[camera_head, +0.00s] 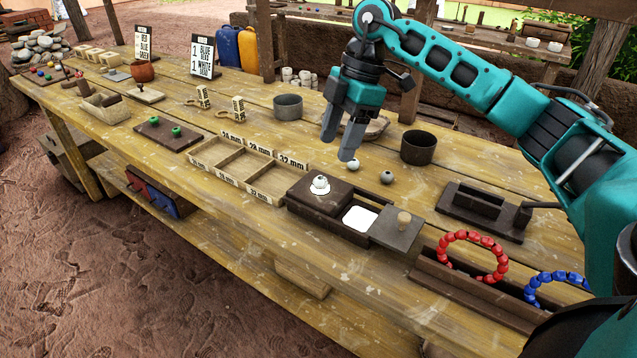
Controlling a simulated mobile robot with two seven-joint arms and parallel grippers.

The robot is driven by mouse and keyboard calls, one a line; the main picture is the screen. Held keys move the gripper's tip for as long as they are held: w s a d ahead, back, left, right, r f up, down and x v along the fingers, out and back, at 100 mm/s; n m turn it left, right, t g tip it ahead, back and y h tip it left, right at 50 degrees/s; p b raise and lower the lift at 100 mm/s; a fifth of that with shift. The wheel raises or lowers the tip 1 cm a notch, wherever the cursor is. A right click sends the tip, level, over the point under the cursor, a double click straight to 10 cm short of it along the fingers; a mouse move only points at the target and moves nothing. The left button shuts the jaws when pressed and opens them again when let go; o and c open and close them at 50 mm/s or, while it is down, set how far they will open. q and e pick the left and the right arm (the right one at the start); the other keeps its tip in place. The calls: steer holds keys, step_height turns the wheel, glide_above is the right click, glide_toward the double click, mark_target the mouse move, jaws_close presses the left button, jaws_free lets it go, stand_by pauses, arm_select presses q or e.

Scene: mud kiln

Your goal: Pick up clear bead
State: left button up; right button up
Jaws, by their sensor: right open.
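My right gripper (338,143) is open and points down above the table, with nothing seen between its fingers. A small pale, glassy-looking bead (353,165) lies on the wood just below and right of its fingertips. It may be the clear bead, but I cannot tell for sure. A greyer bead (387,177) lies a little to its right. A whitish bead (320,182) sits on a white disc on top of a dark box (304,196). My left gripper is not in view.
A grey cup (288,107) and a dark cup (419,147) stand on either side of my right gripper. A sectioned wooden tray (248,170) with size labels lies to the left. A dark trough (478,290) with red and blue bead rings is at the right front.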

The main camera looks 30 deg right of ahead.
steer(key=shift+x, duration=1.25)
steer(key=shift+a+f, duration=0.15)
steer(key=shift+f, duration=0.2)
steer(key=x, duration=0.1)
steer(key=b+x, duration=0.1)
steer(key=x, duration=0.3)
steer(key=shift+w+r, duration=0.1)
steer(key=shift+w, duration=0.25)
steer(key=c, duration=0.6)
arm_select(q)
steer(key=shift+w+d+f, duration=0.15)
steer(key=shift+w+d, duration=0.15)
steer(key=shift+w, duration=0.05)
arm_select(e)
jaws_close()
steer(key=shift+r, duration=0.2)
step_height(320, 180, up, 9)
steer(key=p, duration=0.2)
step_height(320, 180, up, 11)
steer(key=p, duration=0.2)
glide_above(322, 177)
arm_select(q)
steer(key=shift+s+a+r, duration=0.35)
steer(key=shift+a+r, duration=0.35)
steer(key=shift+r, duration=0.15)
arm_select(e)
steer(key=shift+f, duration=0.1)
